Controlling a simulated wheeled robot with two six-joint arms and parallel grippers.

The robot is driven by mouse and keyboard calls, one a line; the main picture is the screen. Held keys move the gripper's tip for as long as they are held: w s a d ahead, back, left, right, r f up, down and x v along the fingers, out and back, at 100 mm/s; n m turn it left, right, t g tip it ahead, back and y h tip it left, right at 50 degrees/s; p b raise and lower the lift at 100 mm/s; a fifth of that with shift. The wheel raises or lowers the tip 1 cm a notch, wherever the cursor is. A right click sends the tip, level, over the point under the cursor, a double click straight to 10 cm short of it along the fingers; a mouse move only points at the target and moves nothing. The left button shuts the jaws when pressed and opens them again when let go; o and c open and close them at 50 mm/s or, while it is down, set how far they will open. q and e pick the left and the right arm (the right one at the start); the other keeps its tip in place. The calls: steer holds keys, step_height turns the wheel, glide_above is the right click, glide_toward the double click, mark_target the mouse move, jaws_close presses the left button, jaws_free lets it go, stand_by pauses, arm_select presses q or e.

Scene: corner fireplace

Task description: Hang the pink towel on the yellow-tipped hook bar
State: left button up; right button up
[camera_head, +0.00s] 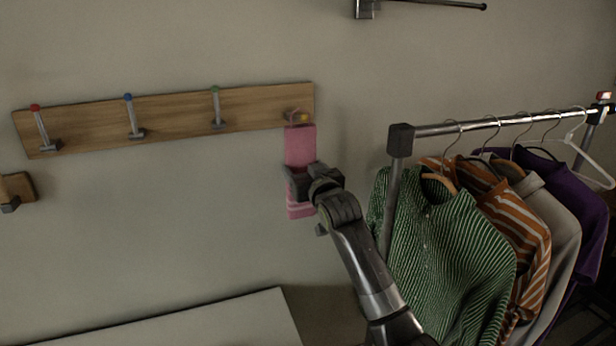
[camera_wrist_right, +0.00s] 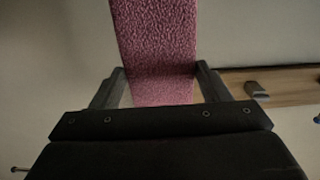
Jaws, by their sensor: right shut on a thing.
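The pink towel (camera_head: 300,147) hangs upright in the head view, in front of the right end of the wooden hook board (camera_head: 175,120). My right gripper (camera_head: 301,180) is shut on the towel at its lower half. A loop at the towel's top overlaps the yellow-tipped hook (camera_head: 303,118), which is mostly hidden; I cannot tell whether the loop is around it. In the right wrist view the towel (camera_wrist_right: 153,45) stands between the two fingers (camera_wrist_right: 157,88). My left gripper is not in view.
Hooks with red (camera_head: 36,107), blue (camera_head: 128,98) and green (camera_head: 214,90) tips are bare. A clothes rack (camera_head: 400,141) with several garments stands to the right, close to my right arm. A pale flat surface (camera_head: 200,325) lies below.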

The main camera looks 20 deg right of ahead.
steer(key=shift+w+f+b, duration=0.25)
steer(key=shift+w+b, duration=0.1)
steer(key=shift+w, duration=0.35)
steer(key=shift+w+f+b, duration=0.25)
steer(key=shift+w+b, duration=0.05)
steer(key=shift+w, duration=0.4)
steer(key=shift+w+f, duration=0.25)
steer(key=shift+f, duration=0.05)
steer(key=shift+a, duration=0.1)
steer(key=o, duration=1.2)
steer(key=shift+f, duration=0.1)
steer(key=shift+c, duration=0.2)
